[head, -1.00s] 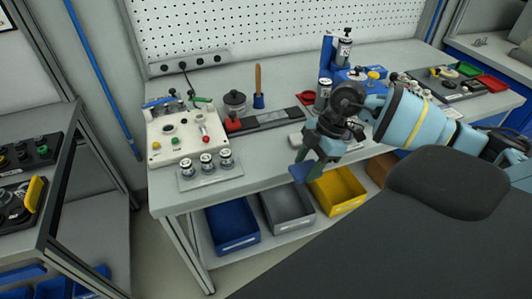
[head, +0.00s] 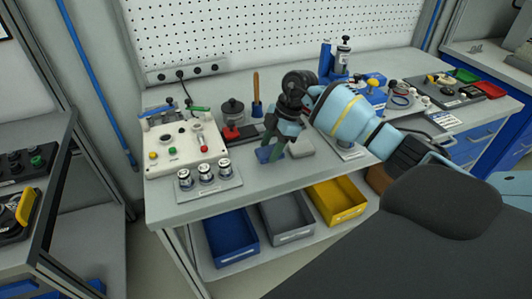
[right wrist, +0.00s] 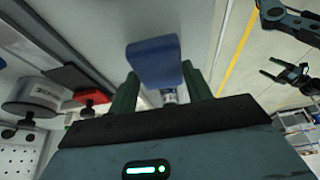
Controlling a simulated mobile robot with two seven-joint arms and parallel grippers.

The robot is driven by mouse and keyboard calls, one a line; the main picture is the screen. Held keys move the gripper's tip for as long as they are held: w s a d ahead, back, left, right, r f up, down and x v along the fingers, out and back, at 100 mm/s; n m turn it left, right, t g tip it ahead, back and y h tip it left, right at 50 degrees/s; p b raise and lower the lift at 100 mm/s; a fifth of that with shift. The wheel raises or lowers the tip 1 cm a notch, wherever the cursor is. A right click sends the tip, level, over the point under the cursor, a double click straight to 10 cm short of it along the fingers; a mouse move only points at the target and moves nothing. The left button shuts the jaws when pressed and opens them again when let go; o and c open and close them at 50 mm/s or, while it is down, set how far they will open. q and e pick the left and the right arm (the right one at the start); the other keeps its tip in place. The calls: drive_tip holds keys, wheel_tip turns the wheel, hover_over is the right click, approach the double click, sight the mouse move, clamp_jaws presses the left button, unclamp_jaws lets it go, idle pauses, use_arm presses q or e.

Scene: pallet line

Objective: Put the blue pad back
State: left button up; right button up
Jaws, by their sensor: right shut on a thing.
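The blue pad (head: 268,155) is held in my right gripper (head: 275,149), above the workbench between the fixture with metal cylinders and a whitish block. In the right wrist view the blue pad (right wrist: 153,60) shows between the two green fingers of my right gripper (right wrist: 160,90), which are shut on it. A dark gripper that looks like my left gripper (right wrist: 275,70) shows small at the upper right there, its fingers apart and empty. It is not in the head view.
The whitish block (head: 301,148) lies right of the pad. A white control box (head: 183,150) and the cylinder fixture (head: 207,184) stand at left. Blue (head: 230,242), grey (head: 286,226) and yellow (head: 338,204) bins sit below.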

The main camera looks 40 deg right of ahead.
sight(270, 146)
drive_tip(key=shift+w, duration=0.5)
drive_tip(key=shift+w, duration=0.2)
wheel_tip(270, 146, down, 4)
drive_tip(key=shift+w+r, duration=0.1)
drive_tip(key=shift+r, duration=0.05)
drive_tip(key=o, duration=0.9)
drive_tip(key=shift+o, duration=0.2)
